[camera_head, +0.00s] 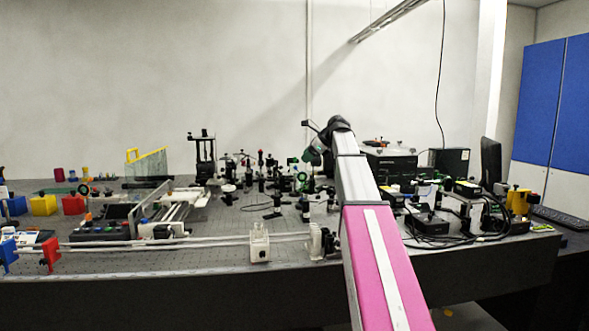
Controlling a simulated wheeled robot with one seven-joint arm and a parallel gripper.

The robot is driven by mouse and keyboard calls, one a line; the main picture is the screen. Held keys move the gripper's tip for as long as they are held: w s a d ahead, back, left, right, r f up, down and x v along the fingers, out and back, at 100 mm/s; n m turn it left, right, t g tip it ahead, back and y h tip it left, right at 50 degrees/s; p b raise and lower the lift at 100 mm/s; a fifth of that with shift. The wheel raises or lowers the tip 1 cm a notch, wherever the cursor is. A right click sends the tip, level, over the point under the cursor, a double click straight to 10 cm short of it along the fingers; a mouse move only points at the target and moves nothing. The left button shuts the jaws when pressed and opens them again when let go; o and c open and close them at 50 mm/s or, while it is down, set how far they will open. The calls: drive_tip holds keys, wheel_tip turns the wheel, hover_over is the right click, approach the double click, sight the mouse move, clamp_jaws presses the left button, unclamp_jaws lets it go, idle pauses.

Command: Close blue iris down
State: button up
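A small blue mounted piece (8,254) stands at the left front edge of the bench, partly cut off by the picture edge. It may be the blue iris, but its opening and lever are too small to make out. A blue block (15,205) sits farther back at the far left. My arm reaches from the bottom right over the bench. My gripper (313,152) is around the dark end of the arm, above the middle of the bench and far right of the blue pieces. Its fingers are too small and dark to read.
A red mounted piece (50,253) stands right of the blue one. Yellow (43,205) and red (74,204) blocks stand behind. Long rails (190,242) run along the front to a white mount (260,243). Crowded optics fill the bench (180,265) middle and right.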

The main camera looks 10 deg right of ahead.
drive_tip(key=x, duration=0.8)
drive_tip(key=shift+a, duration=0.1)
clamp_jaws()
